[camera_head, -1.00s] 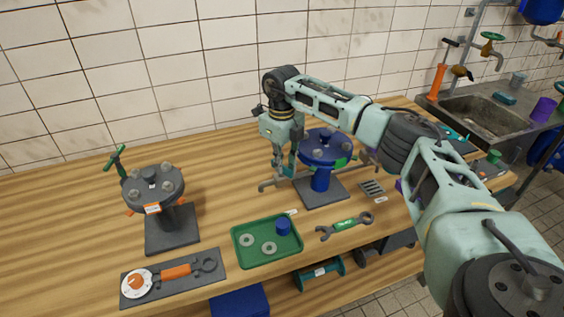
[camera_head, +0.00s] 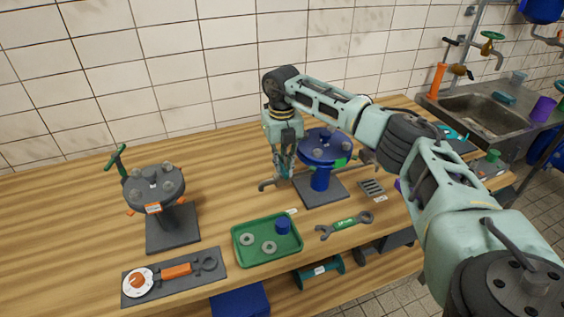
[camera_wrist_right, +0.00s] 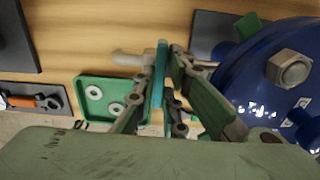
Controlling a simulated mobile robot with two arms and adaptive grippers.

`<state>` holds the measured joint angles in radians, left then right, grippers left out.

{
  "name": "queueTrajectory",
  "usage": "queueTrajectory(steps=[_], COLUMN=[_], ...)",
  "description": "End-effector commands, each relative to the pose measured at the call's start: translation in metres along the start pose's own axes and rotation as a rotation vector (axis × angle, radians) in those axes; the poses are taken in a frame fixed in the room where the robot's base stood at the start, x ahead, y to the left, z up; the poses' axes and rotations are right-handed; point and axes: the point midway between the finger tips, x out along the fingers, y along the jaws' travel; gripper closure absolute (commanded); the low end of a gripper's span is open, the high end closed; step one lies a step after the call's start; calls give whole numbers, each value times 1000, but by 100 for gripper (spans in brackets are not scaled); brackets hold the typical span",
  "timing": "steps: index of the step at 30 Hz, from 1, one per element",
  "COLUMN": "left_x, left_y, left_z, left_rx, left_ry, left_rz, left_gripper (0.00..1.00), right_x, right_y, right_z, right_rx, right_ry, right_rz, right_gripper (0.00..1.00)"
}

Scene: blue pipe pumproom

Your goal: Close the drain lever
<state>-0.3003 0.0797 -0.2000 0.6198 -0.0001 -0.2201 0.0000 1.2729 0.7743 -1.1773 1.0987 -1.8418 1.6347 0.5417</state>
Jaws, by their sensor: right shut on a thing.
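A blue flanged valve body (camera_head: 325,147) stands on a dark base plate on the bench. A grey drain pipe (camera_head: 267,185) sticks out to its left, low down. My right gripper (camera_head: 284,174) points down beside the blue body, at this pipe. In the right wrist view, my fingers (camera_wrist_right: 169,75) are close together over the grey pipe (camera_wrist_right: 130,59), left of the blue flange (camera_wrist_right: 275,85). The lever's exact angle cannot be told. My left gripper is not in view.
A green tray (camera_head: 240,252) with washers and a blue cap lies in front. A green-handled wrench (camera_head: 346,225) lies right of it. A second, dark flanged fitting (camera_head: 155,190) stands at left. A sink (camera_head: 482,115) is at the back right. The left bench is mostly clear.

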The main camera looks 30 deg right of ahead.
Motion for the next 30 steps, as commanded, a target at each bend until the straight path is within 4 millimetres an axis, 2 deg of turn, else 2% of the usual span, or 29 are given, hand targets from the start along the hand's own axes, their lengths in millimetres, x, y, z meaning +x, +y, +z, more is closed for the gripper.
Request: queueTrajectory(steps=[8, 9, 15, 25, 30], left_x=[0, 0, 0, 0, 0], left_y=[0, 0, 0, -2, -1], left_z=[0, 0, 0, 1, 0], left_rx=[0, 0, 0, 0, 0], left_ry=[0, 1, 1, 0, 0], left_rz=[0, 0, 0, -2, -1], left_gripper=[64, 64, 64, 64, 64], right_x=[-5, -5, -3, -3, -23], right_y=[0, 0, 0, 0, 0], right_z=[4, 4, 2, 1, 2], right_rx=[8, 8, 5, 2, 2], right_ry=[-12, -12, -8, -3, -7], right_rz=[5, 5, 3, 2, 3], right_gripper=[100, 89, 72, 72, 72])
